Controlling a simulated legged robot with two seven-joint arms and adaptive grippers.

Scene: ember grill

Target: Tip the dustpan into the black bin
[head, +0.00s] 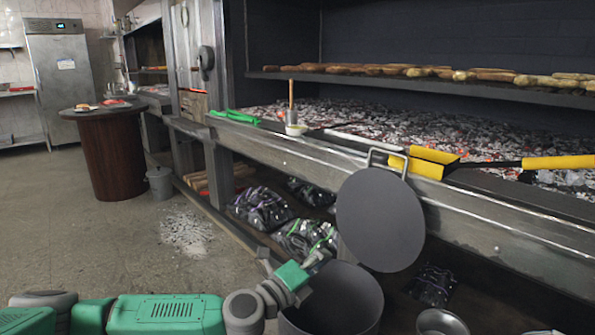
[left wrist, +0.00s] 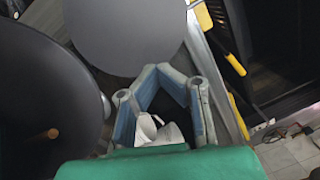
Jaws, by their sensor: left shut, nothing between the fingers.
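The dustpan (head: 425,165), yellow with a black and yellow handle (head: 558,162), lies on the grill's front ledge; yellow parts also show in the left wrist view (left wrist: 230,55). The open dark bin (head: 340,300) stands on the floor below; I take the dark round shape at left in the left wrist view (left wrist: 35,70) as its mouth. A round grey lid (head: 380,220) is upright above and behind the bin, its handle by the ledge. My left gripper (head: 316,262) is shut and empty by the bin's rim, before the lid. My right gripper is out of view.
The grill's metal ledge (head: 300,150) runs along the right, with glowing coals behind it. Charcoal bags (head: 305,238) lie under it. A small lidded bin (head: 160,182) and a round table (head: 110,150) stand at left. Pale ash (head: 187,232) lies on the otherwise clear floor.

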